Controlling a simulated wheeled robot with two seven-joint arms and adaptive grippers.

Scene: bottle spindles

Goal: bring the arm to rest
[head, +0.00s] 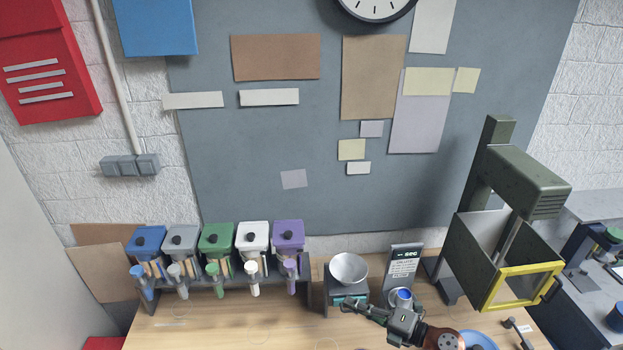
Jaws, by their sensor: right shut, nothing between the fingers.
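My right gripper (352,306) reaches in from the bottom right, with its fingers pointing left over the wooden bench (230,330). It is shut and empty. Its fingertips show in front of a small stand with a teal front, below a white bowl (348,268); I cannot tell whether they touch it. My left gripper is out of view.
A rack with several coloured bins (216,238) and spindles stands at the left. A sign (403,265) and a blue-topped cup (403,298) stand behind my gripper. A green machine with a yellow-framed guard (520,285) is at the right. The bench's front left is mostly clear.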

